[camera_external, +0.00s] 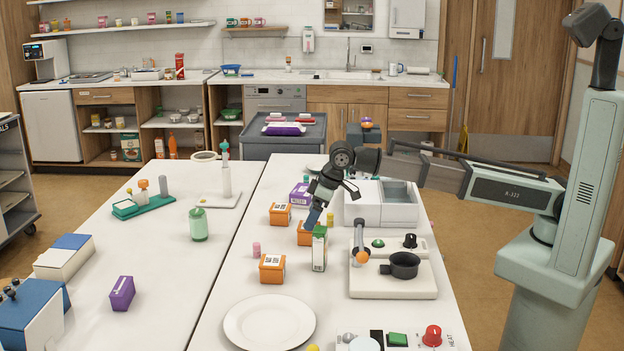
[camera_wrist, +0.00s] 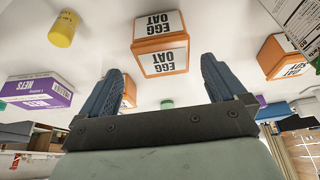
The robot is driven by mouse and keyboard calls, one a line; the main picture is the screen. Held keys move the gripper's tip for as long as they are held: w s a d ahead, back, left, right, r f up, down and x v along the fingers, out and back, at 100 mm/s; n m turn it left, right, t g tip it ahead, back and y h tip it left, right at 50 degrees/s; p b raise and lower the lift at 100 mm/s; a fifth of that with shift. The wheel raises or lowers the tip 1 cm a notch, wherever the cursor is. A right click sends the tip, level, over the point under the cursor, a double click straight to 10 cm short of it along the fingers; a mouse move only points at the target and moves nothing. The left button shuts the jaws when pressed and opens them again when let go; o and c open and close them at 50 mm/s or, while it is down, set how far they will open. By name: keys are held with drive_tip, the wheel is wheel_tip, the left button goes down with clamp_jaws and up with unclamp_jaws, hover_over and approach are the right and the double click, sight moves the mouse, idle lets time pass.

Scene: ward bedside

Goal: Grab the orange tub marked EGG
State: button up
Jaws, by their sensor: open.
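In the wrist view an orange tub (camera_wrist: 162,50) with a white label reading EGG and OAT lies ahead, between and beyond the fingers. A second orange tub (camera_wrist: 282,58), partly cut off at right, has a similar label. The outside view shows three orange tubs: a front one (camera_external: 272,269), a back one (camera_external: 280,214) and one (camera_external: 305,236) partly hidden by my gripper and a green carton. Their labels are too small to read there. My gripper (camera_external: 314,217) points down close to the partly hidden tub. In the wrist view my gripper (camera_wrist: 165,85) is open and empty.
The green-and-white carton (camera_external: 319,250) stands close beside my gripper. A purple box (camera_external: 299,194), yellow cylinder (camera_external: 330,220), pink cylinder (camera_external: 256,249) and white bin (camera_external: 366,208) are nearby.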

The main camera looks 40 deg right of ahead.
sight(309, 233)
drive_tip(key=shift+s+x, duration=0.1)
drive_tip(key=shift+x, duration=1.45)
drive_tip(key=shift+s+x, duration=0.15)
drive_tip(key=shift+x, duration=1.4)
drive_tip(key=shift+a, duration=0.1)
drive_tip(key=c, duration=1.2)
